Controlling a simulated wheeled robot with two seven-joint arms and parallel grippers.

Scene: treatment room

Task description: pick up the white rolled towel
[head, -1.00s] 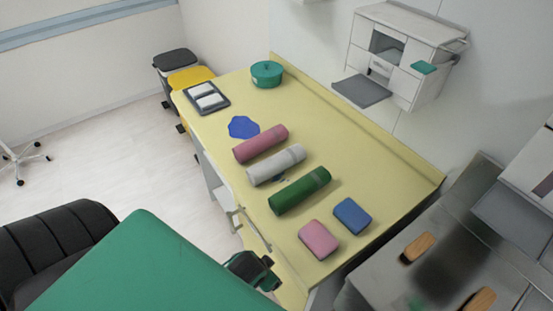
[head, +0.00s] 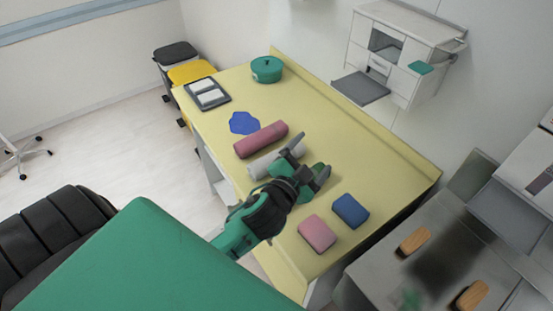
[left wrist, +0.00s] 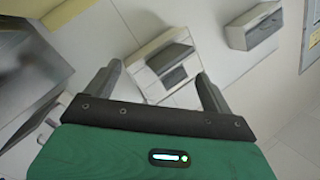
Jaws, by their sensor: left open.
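The white rolled towel (head: 260,168) lies on the yellow counter (head: 350,150), between the pink rolled towel (head: 261,139) and the green one. My left gripper (head: 312,156) is open, its two fingers spread over the right part of the white towel and the green towel. It hides most of the green towel and the white towel's right end. I cannot tell how high it is above them. In the left wrist view my open left gripper (left wrist: 158,72) has nothing between its fingers; no towel shows there. My right gripper is not in view.
A pink block (head: 317,233) and a blue block (head: 350,210) lie to the right of the towels. A blue cloth (head: 243,123), a grey tray (head: 224,101) and a green pot (head: 267,69) are farther back. A wall cabinet (head: 402,60) hangs behind the counter.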

